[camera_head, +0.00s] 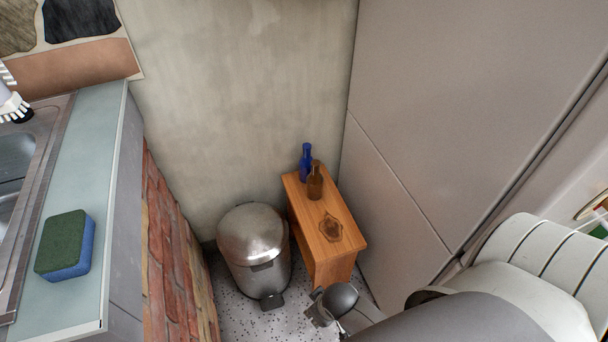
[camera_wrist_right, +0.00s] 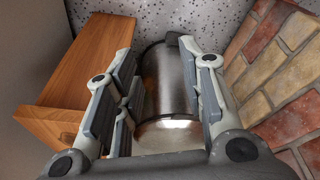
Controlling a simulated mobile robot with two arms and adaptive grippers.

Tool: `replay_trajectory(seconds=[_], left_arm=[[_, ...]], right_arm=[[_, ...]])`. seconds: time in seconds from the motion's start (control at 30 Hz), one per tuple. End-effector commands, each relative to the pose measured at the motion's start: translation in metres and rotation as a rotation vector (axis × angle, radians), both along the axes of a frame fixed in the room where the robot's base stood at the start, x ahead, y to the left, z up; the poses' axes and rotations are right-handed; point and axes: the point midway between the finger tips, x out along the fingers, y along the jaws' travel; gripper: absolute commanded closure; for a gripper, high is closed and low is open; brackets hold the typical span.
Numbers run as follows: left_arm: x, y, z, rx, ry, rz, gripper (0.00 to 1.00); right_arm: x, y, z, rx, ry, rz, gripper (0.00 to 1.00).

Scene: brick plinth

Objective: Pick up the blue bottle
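The blue bottle (camera_head: 305,163) stands upright at the far end of a small wooden stand (camera_head: 340,205), close to the wall. A brown bottle (camera_head: 315,182) stands just in front of it, slightly right, and hides part of its lower side. My right gripper (camera_head: 320,310) is low at the bottom of the head view, in front of the stand and well apart from the bottle. In the right wrist view its fingers (camera_wrist_right: 156,70) are spread with nothing held between them. The blue bottle is not visible in that view. My left gripper is not in view.
A flat brown glass-like object (camera_head: 331,228) lies nearer on the stand. A metal pedal bin (camera_head: 254,245) stands left of it. A tall grey panel (camera_head: 450,110) rises close on the right. A counter with a sponge (camera_head: 65,245) is at left, above brick (camera_head: 170,250).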

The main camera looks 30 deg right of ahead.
Motion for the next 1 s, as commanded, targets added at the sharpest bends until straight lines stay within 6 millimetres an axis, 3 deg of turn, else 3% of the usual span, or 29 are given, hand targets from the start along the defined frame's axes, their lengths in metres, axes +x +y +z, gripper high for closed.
replay_trajectory(seconds=[0.23, 0.4, 0.63, 0.8, 1.0], left_arm=[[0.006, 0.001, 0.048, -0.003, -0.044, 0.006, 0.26], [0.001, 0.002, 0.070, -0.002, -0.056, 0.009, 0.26], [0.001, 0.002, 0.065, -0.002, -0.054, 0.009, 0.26], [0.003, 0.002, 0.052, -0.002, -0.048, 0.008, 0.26], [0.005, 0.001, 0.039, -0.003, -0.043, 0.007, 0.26]], right_arm=[[0.047, -0.020, 0.043, -0.058, -0.091, -0.138, 0.63], [0.116, -0.055, 0.068, -0.152, -0.208, -0.409, 0.63], [0.213, -0.094, 0.099, -0.253, -0.402, -0.734, 0.63], [0.283, -0.114, 0.137, -0.302, -0.579, -0.924, 0.63], [0.338, -0.126, 0.180, -0.326, -0.748, -1.052, 0.63]])
